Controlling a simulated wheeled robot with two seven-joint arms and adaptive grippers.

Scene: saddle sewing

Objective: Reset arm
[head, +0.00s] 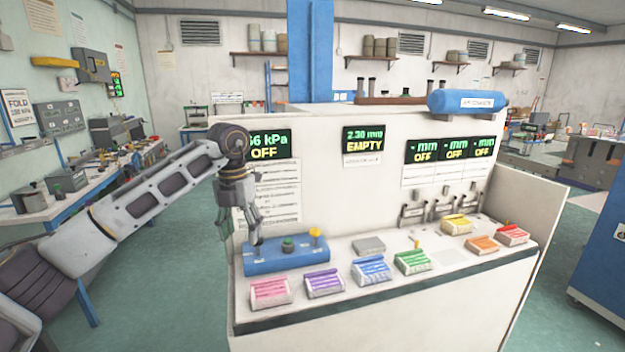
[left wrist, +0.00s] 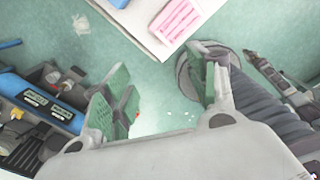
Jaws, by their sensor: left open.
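My left arm comes in from the left in the head view. Its gripper (head: 257,232) hangs fingers down, in front of the left end of the white console (head: 345,200) in the picture. In the left wrist view my left gripper (left wrist: 172,95) is open, with its green pads wide apart and nothing between them. Green floor shows below the fingers. The console's edge and the pink block (left wrist: 177,20) lie beyond the fingers. My right gripper does not show clearly in either view.
A blue button box (head: 287,262) stands on the console's left end. Pink (head: 270,292), purple (head: 324,283), blue (head: 371,270) and green (head: 412,261) blocks line its front. Small levers (head: 440,208) stand at the back right.

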